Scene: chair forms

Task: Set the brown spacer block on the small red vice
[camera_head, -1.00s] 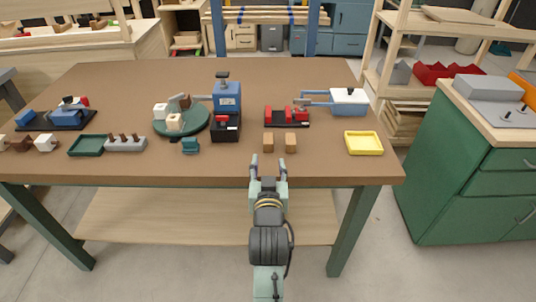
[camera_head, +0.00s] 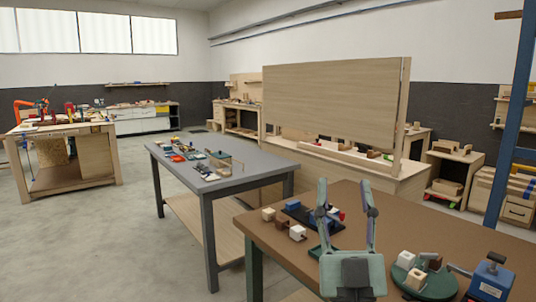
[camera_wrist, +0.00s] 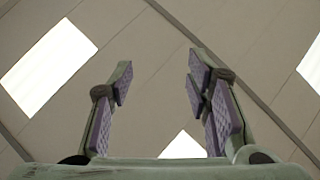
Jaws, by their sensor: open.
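My gripper (camera_head: 345,200) points up in the head view, over the left end of the brown table (camera_head: 395,222). It is open. The wrist view shows its two fingers apart (camera_wrist: 160,78) with nothing between them and the ceiling beyond. The small red vice is out of view now. A dark brown block (camera_head: 281,223) stands at the table's left corner beside white-faced blocks (camera_head: 297,232). Another brown piece (camera_head: 434,263) sits on the green round plate (camera_head: 425,286) right of my gripper. I cannot tell whether either is the spacer block.
A blue vice (camera_head: 490,278) stands at the right edge. A grey table (camera_head: 225,180) with small parts stands to the left. Open floor (camera_head: 110,240) lies at the far left.

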